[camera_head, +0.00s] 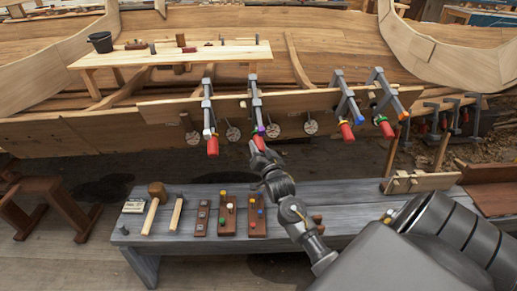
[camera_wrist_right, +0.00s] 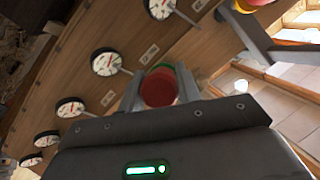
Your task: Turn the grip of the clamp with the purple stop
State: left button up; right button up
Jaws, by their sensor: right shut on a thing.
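The clamp with the purple stop (camera_head: 261,129) is the second from the left on the plank edge of the hull. Its grey bar (camera_head: 255,95) stands upright, and its red grip (camera_head: 258,142) hangs at the lower end. My right gripper (camera_head: 257,149) reaches up to that grip from below. In the right wrist view the red grip (camera_wrist_right: 158,88) sits between the two fingers, with a green ring partly showing behind it. The gripper is shut on the grip. The purple stop is not seen in the wrist view. My left gripper is not in view.
Another clamp (camera_head: 209,115) stands to the left; clamps with a blue stop (camera_head: 359,118) and an orange stop (camera_head: 403,115) stand to the right. Several round dials (camera_wrist_right: 107,61) line the plank. Below, a grey bench (camera_head: 180,245) holds a mallet (camera_head: 155,200) and peg blocks (camera_head: 227,212).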

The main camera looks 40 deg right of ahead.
jog(key=o, duration=1)
jog(key=b+v, duration=0.1)
jog(key=v, duration=0.9)
jog(key=shift+s, duration=0.35)
jog(key=shift+a, duration=0.1)
